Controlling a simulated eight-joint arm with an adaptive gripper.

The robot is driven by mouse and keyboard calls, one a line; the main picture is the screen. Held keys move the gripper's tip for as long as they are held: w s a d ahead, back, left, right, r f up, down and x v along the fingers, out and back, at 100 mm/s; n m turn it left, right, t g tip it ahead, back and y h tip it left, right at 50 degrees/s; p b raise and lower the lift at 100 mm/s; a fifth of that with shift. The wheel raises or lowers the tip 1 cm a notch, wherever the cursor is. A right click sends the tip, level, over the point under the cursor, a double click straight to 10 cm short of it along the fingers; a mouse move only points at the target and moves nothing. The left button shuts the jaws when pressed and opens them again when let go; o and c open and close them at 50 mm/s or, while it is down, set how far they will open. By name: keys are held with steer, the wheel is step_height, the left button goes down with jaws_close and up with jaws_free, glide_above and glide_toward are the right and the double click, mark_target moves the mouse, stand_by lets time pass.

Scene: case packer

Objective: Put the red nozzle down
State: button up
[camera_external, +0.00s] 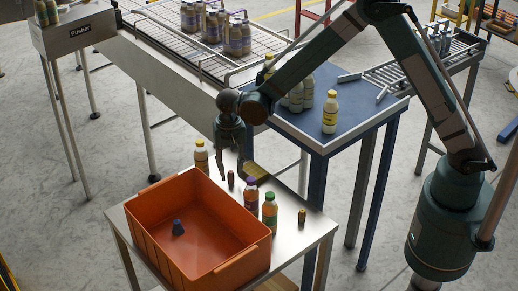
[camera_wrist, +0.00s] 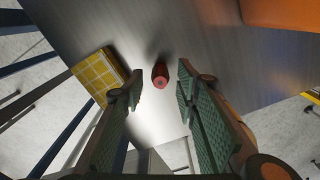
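The red nozzle (camera_external: 231,179) stands on the metal table beside the orange crate. In the wrist view the red nozzle (camera_wrist: 160,76) shows between my fingertips, with a gap on each side. My gripper (camera_external: 231,170) points down over it with its fingers apart. In the wrist view my gripper (camera_wrist: 159,78) is open, its green pads clear of the nozzle. The nozzle's base is hard to make out from above.
The orange crate (camera_external: 165,254) holds a dark blue nozzle (camera_external: 178,227). Bottles with purple (camera_external: 251,195), green (camera_external: 269,212) and yellow caps (camera_external: 201,157) stand close by. A brass nozzle (camera_external: 302,217) stands at right. A yellow gridded block (camera_wrist: 98,74) lies left of my fingers.

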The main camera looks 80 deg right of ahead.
mark_target(231, 172)
step_height(231, 172, up, 10)
steer(key=shift+r+b, duration=0.15)
steer(key=shift+b, duration=0.15)
stand_by(0.3)
steer(key=shift+s, duration=0.1)
stand_by(0.5)
steer(key=s+a+r+n+t, duration=0.25)
steer(key=s+a+r, duration=0.25)
steer(key=s+r, duration=0.4)
steer(key=s+a+r+n+t, duration=0.1)
steer(key=s+a+r+n, duration=0.3)
steer(key=s+r, duration=0.45)
steer(key=s+a+n+t, duration=0.2)
steer(key=s+a+n, duration=0.1)
steer(key=s, duration=0.8)
steer(key=s+a+r+n+t, duration=0.1)
steer(key=s+a+n, duration=0.2)
steer(key=s, duration=0.8)
steer(key=shift+a+r+n+t, duration=0.25)
steer(key=shift+n+t, duration=0.1)
steer(key=shift+n, duration=0.6)
